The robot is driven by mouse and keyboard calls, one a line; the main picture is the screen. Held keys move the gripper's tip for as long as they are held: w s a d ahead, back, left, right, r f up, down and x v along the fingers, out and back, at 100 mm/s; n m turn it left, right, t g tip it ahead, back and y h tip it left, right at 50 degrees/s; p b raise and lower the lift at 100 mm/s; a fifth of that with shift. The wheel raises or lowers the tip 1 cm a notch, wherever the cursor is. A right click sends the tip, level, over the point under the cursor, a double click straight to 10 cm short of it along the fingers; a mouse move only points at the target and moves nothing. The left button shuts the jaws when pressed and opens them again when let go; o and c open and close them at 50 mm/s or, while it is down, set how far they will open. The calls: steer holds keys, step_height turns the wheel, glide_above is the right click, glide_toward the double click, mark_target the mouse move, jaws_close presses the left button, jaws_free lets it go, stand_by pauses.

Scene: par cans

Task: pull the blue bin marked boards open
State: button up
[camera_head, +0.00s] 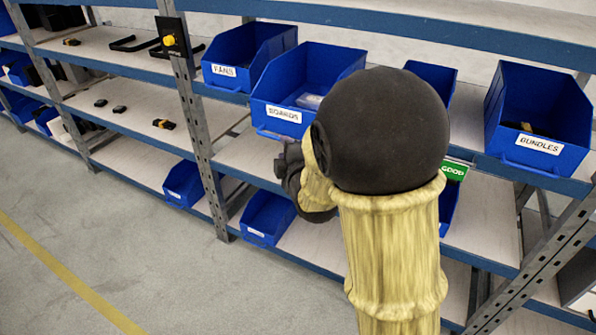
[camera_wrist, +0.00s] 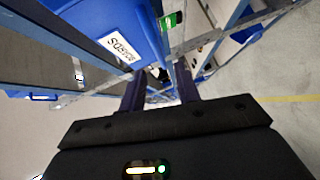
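The blue bin marked boards (camera_head: 268,97) sits on the upper shelf in the head view, its labelled front at the shelf's front edge. Something pale lies inside it. In the wrist view the bin (camera_wrist: 95,17) fills the upper left, its label upside down. My gripper (camera_wrist: 158,82) shows two dark fingers standing apart, just beyond the label edge of the bin. I see nothing clearly held between them, and contact with the bin cannot be told. In the head view my gripper (camera_head: 285,160) is below the bin's front, partly hidden by my arm.
A blue bin marked fans (camera_head: 222,70) stands to the left, and a bin marked bundles (camera_head: 541,146) to the right. Another blue bin (camera_head: 437,76) is partly behind my arm. A metal upright (camera_head: 195,110) stands left of the boards bin. The floor (camera_head: 130,225) at left is clear.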

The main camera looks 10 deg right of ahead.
steer(key=b+v, duration=0.6)
steer(key=v, duration=0.3)
steer(key=shift+s, duration=0.25)
